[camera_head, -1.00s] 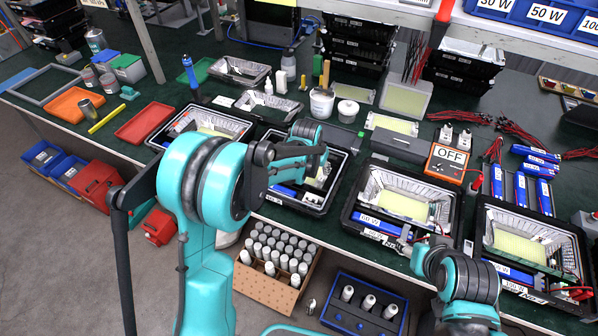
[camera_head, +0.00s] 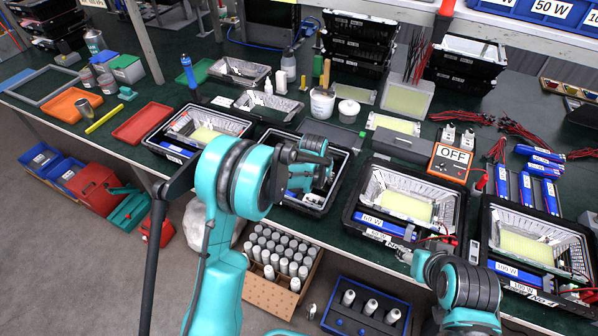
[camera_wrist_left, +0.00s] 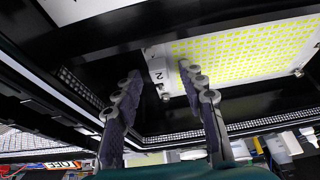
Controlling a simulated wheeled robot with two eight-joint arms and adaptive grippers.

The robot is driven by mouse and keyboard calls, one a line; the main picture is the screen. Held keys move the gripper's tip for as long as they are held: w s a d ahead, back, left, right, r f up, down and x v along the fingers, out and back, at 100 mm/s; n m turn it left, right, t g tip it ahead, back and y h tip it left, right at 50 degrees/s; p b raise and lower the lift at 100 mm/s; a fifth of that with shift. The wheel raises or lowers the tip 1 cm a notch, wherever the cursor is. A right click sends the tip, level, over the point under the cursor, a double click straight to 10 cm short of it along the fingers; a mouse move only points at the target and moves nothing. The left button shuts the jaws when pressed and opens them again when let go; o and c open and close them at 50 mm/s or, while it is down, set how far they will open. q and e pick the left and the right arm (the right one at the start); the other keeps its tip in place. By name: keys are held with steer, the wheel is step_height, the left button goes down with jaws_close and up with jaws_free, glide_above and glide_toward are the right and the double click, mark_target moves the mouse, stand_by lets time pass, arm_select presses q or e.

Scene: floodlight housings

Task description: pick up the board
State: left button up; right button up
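The board with its grid of yellow LEDs (camera_wrist_left: 245,45) shows at the top right of the left wrist view, inside a dark housing.
Housings with yellow boards stand at left (camera_head: 204,134), right of centre (camera_head: 405,206) and far right (camera_head: 522,245). A cardboard tray of white cylinders (camera_head: 265,293) and a blue tray (camera_head: 335,318) are in front, below the table.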

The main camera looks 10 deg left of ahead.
arm_select(q)
jaws_close()
step_height(320, 180, up, 18)
steer(key=p, duration=0.8)
steer(key=shift+f+p, duration=0.2)
steer(key=shift+p, duration=0.15)
